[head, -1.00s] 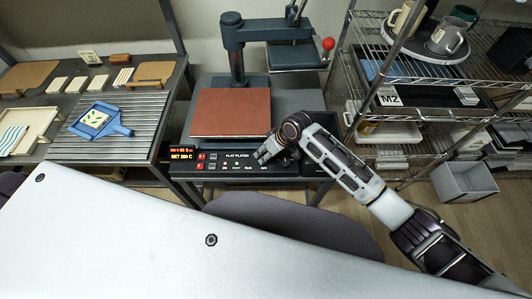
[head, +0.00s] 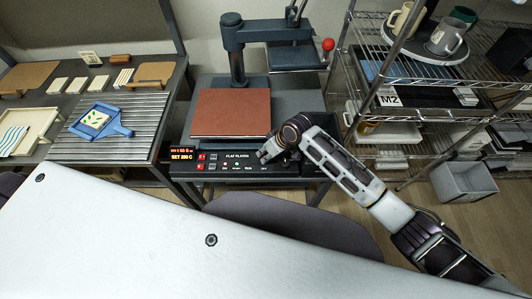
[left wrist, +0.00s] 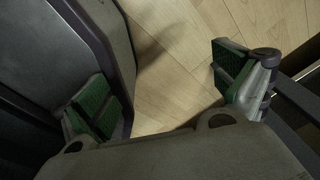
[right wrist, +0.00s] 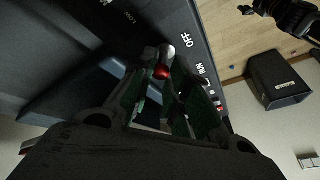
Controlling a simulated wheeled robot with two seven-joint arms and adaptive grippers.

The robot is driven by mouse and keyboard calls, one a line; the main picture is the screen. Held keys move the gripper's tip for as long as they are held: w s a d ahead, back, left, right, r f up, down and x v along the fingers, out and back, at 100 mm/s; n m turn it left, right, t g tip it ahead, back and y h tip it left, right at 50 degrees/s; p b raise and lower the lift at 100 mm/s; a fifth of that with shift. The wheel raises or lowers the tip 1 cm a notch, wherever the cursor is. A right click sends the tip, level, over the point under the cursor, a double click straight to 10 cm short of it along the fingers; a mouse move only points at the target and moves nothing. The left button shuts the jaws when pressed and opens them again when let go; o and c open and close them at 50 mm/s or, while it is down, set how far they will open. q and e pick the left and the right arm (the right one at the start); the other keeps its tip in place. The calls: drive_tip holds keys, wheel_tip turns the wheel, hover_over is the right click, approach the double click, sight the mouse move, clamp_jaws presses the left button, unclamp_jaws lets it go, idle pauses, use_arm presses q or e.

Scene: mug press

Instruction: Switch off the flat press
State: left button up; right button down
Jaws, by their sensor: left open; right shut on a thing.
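The flat press stands in the middle of the head view, with a reddish-brown platen (head: 232,112) and its upper plate (head: 296,56) swung aside to the right. Its front control panel (head: 232,168) carries a lit display (head: 182,154) and small lights. My right gripper (head: 266,156) is at the panel's right part. In the right wrist view, a silver lever with a red part (right wrist: 163,70) stands between the green-padded fingers, near the "OFF" and "RUN" labels; they are shut on it. My left gripper (left wrist: 165,92) is open and empty over the wood floor.
A side table (head: 105,130) with boards and a blue tray stands left. A wire rack (head: 420,85) with mugs and an "M2" tray stands right, close to my right arm. A grey bin (head: 465,185) is on the floor. A grey surface (head: 200,240) fills the front.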

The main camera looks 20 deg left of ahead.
drive_tip(key=shift+s+r+p, duration=0.1)
drive_tip(key=shift+s+p, duration=0.05)
drive_tip(key=shift+p, duration=0.2)
drive_tip(key=shift+s+d+n+t+y+p, duration=0.2)
drive_tip(key=shift+s+n+t+y+p, duration=0.3)
drive_tip(key=shift+t+p, duration=0.6)
drive_tip(key=shift+s+t, duration=0.15)
drive_tip(key=shift+t, duration=0.25)
drive_tip(key=shift+s, duration=0.1)
drive_tip(key=shift+s+d+f+t+y, duration=0.1)
drive_tip(key=shift+s+f+t+y, duration=0.2)
drive_tip(key=shift+t, duration=0.5)
use_arm(q)
drive_tip(key=shift+s+d+r, duration=0.6)
drive_tip(key=shift+d+r, duration=0.2)
drive_tip(key=shift+d, duration=0.15)
drive_tip(key=shift+s+d+r, duration=0.55)
drive_tip(key=shift+d+r, duration=0.25)
drive_tip(key=shift+d, duration=0.1)
use_arm(e)
drive_tip(key=shift+s+d+n+t+y, duration=0.1)
drive_tip(key=shift+s+n+t+y, duration=0.15)
drive_tip(key=shift+t, duration=0.35)
use_arm(q)
drive_tip(key=shift+s, duration=0.1)
use_arm(e)
drive_tip(key=c, duration=1.4)
unclamp_jaws()
